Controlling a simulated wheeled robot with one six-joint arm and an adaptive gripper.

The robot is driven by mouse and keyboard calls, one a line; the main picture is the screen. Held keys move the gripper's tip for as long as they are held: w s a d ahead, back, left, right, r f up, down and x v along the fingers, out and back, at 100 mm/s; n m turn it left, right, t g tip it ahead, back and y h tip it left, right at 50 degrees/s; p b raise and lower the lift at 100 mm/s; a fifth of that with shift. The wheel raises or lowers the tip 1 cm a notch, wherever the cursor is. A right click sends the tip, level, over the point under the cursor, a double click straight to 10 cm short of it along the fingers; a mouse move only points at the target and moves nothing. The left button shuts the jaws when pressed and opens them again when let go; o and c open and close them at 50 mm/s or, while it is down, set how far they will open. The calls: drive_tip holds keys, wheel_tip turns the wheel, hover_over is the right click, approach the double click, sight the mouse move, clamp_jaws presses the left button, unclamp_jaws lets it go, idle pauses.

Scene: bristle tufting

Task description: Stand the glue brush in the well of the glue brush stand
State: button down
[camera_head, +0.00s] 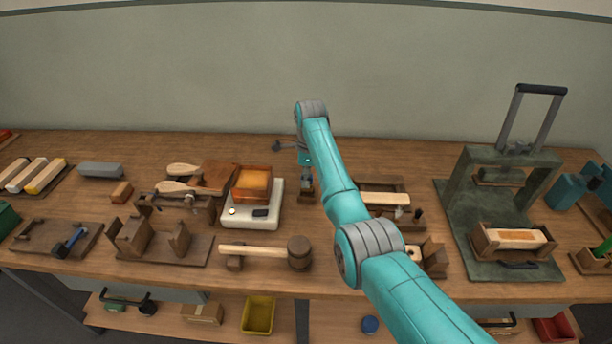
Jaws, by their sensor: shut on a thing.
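My gripper (307,182) is small in the head view, at the end of the teal arm, pointing down just right of the white scale. It is shut on a thin thing that I take for the glue brush; the fingers and arm hide most of it. A small brown wooden block (304,196), perhaps the glue brush stand, sits directly below the gripper. Its well cannot be made out. I cannot tell whether the brush is in the well or above it.
A white scale (250,223) bearing an orange-filled wooden box (252,184) stands close on the left. A mallet (298,252) lies in front. A wooden tray (382,187) is right, partly behind my arm. A green press (490,200) stands farther right.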

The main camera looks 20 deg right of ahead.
drive_tip(key=shift+f, duration=1.55)
idle(0.5)
drive_tip(key=shift+c, duration=1.9)
unclamp_jaws()
drive_tip(key=shift+r, duration=0.1)
drive_tip(key=shift+r, duration=3.4)
drive_tip(key=shift+s, duration=0.1)
